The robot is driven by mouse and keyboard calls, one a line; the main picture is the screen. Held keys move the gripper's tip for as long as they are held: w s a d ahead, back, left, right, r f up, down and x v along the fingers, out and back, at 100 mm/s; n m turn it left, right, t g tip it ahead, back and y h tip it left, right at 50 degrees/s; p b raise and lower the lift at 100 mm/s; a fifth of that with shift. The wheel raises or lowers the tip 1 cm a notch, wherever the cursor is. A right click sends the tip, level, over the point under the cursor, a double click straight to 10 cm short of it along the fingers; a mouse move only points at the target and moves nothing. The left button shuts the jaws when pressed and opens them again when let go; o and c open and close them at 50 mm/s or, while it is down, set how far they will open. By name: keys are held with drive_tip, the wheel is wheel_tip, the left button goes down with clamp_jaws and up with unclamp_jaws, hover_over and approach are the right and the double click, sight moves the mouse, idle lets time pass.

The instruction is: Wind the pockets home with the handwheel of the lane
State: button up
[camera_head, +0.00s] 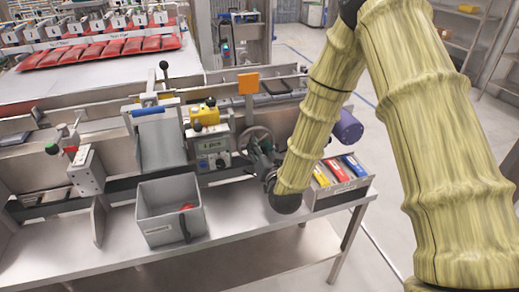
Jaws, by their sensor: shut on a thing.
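The handwheel (250,131) is a grey ring on the front of the lane's machine, right of a small display box (212,147). My gripper (258,150) reaches it from the lower right and is shut on it. The jaws and my dark wrist hide the wheel's lower right part. The lane (105,185) runs left to right along the bench as metal rails with a dark strip. I cannot make out the pockets clearly; dark flat pieces (273,87) lie in the rails behind the wheel.
A grey bin (168,233) with something red inside stands on the bench front. A tray (350,190) of yellow, red and blue packs is right of my wrist. An orange plate (248,83) stands behind the wheel. Red pouches (105,50) lie at the back left.

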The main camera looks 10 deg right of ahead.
drive_tip(key=shift+f, duration=0.1)
idle(0.4)
drive_tip(key=o, duration=1)
drive_tip(key=shift+s, duration=0.15)
drive_tip(key=s, duration=0.4)
drive_tip(key=s+d, duration=0.1)
drive_tip(key=s, duration=0.6)
drive_tip(key=shift+s+d, duration=0.15)
drive_tip(key=shift+s, duration=0.2)
